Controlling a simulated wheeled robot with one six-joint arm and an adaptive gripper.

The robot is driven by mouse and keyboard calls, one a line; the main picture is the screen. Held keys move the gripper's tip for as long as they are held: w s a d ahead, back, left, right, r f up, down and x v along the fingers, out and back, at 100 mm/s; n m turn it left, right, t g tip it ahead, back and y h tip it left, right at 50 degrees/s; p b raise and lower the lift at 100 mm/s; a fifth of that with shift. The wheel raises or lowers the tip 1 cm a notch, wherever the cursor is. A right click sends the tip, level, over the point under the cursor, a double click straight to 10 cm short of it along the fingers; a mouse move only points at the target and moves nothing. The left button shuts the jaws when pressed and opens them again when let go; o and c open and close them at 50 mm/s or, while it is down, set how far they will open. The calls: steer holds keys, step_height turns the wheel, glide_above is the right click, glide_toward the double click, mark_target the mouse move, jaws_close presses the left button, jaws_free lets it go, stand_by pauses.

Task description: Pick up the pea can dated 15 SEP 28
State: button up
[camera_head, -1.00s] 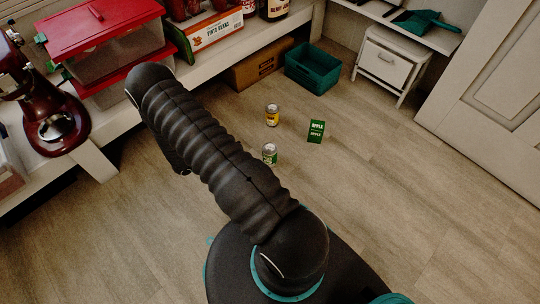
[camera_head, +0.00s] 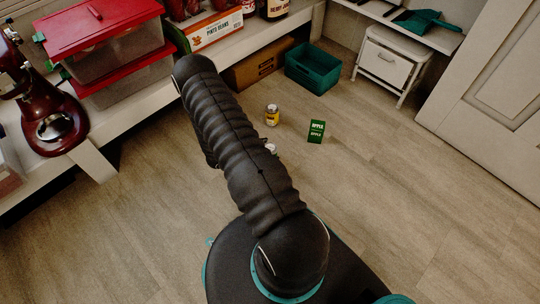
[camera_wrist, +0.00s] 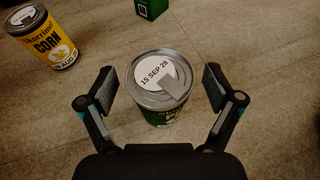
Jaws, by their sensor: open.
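The can dated 15 SEP 28 (camera_wrist: 160,88) stands upright on the floor in the wrist view, its silver lid up and a green label below. My gripper (camera_wrist: 161,88) is open, with one finger on each side of this can and a visible gap at both sides. In the head view my arm hides most of the can; only a bit of its lid (camera_head: 271,147) shows. A yellow corn can (camera_wrist: 45,38) stands at the upper left of the wrist view, and also shows in the head view (camera_head: 272,116).
A green apple box (camera_head: 316,131) stands on the floor close by; part of it shows in the wrist view (camera_wrist: 151,8). The floor at right is clear.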

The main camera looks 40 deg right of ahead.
steer(key=shift+d, duration=0.1)
steer(key=c, duration=1.5)
